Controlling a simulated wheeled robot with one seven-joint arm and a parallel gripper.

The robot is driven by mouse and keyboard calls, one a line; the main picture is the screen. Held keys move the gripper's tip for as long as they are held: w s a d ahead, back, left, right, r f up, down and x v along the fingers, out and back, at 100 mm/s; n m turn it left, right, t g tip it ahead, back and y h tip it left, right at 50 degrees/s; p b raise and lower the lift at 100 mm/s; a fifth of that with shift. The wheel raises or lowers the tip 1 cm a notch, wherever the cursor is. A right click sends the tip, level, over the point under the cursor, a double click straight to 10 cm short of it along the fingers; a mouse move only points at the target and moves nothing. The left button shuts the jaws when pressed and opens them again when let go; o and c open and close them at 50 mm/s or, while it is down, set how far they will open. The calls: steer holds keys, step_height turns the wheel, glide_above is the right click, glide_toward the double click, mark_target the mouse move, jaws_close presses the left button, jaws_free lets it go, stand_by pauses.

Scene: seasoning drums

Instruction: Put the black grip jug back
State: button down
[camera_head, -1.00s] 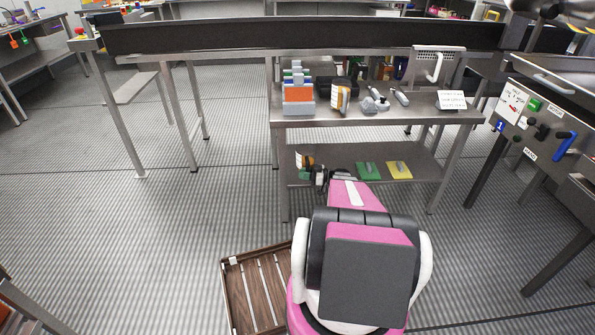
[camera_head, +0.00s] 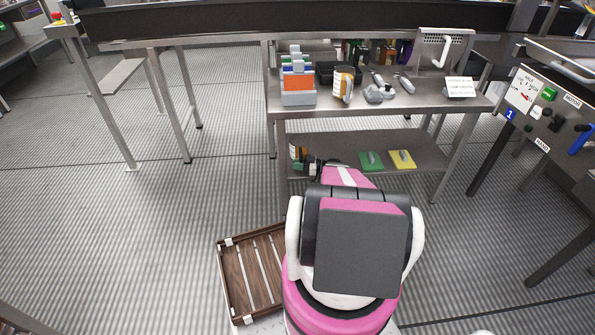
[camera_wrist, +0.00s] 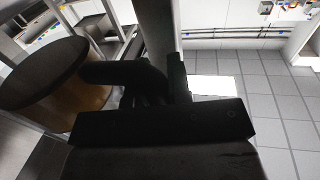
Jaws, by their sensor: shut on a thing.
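The jug (camera_wrist: 75,95) in the wrist view has a brown body, a dark round top and a black grip. My gripper (camera_wrist: 152,88) is shut on this grip, with the jug's body off to the left. In the head view my gripper (camera_head: 314,166) is at the left end of the bench's lower shelf, partly hidden by my arm. Only a small orange and white part of the jug (camera_head: 297,152) shows there, beside the gripper. I cannot tell whether the jug touches the shelf.
The steel bench (camera_head: 420,104) bears an orange and grey bin (camera_head: 298,84), a white and orange container (camera_head: 343,85), grey tools and a sign (camera_head: 460,87). Green (camera_head: 371,161) and yellow (camera_head: 402,159) pads lie on the lower shelf. A wooden slatted crate (camera_head: 222,262) is at lower left.

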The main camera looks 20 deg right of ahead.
steer(key=shift+f, duration=1.9)
steer(key=shift+f, duration=0.2)
steer(key=c, duration=1.1)
jaws_free()
steer(key=shift+r, duration=0.15)
steer(key=shift+s+d, duration=0.15)
steer(key=shift+d, duration=0.1)
steer(key=v, duration=1.1)
steer(key=shift+s+d, duration=0.15)
steer(key=shift+d, duration=0.05)
